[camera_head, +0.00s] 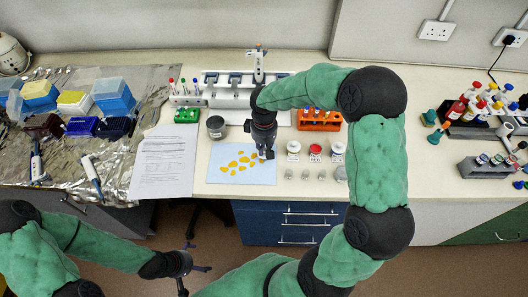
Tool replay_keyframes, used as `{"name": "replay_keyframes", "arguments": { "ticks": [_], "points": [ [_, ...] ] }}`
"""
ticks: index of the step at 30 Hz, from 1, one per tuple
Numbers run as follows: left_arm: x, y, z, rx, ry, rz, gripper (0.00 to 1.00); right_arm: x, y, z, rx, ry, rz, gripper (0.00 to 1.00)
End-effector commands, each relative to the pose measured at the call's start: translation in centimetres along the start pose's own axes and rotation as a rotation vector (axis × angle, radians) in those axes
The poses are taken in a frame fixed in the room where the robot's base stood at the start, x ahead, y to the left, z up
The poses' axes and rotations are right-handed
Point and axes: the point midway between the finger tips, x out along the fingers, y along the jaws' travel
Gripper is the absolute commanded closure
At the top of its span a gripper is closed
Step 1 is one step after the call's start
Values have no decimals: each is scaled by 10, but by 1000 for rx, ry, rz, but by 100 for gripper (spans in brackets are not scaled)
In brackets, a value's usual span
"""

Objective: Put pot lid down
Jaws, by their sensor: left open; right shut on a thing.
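My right gripper (265,154) points down over the light blue mat (213,176) with yellow spots, near its right edge. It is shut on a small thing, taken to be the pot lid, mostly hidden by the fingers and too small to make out. I cannot tell whether it touches the mat. To the right stand small pots: one white-topped (293,147), one red-topped (315,151) and another white-topped (337,148). Small clear-grey pieces sit in front of them. My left gripper (193,257) is open and empty, low in front of the bench.
A dark grey cup (216,127) stands behind the mat. A green rack (187,116) and an orange tube rack (319,120) are further back. Printed paper (162,160) lies left of the mat. Pipettes and tip boxes rest on foil at left; bottles crowd the right.

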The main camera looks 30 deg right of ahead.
Motion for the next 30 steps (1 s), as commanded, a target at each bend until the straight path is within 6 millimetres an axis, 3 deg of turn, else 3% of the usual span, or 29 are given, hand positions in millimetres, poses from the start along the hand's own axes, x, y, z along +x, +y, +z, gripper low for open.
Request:
{"name": "replay_keyframes", "arguments": {
  "ticks": [3,16,17,18,19,30],
  "points": [
    [5,-2,0,0,0,0,0,19,-1,1,-2,-3,-1,94],
    [7,-2,0,0,0,0,0,24,-1,1,-1,-2,-1,94],
    [6,-2,0,0,0,0,0,23,-1,1,-1,-2,-1,75],
    [6,-2,0,0,0,0,0,23,-1,1,-1,-2,-1,64],
    [6,-2,0,0,0,0,0,23,-1,1,-1,-2,-1,60],
    [4,-2,0,0,0,0,0,21,-1,1,-1,-2,-1,60]
  ]
}}
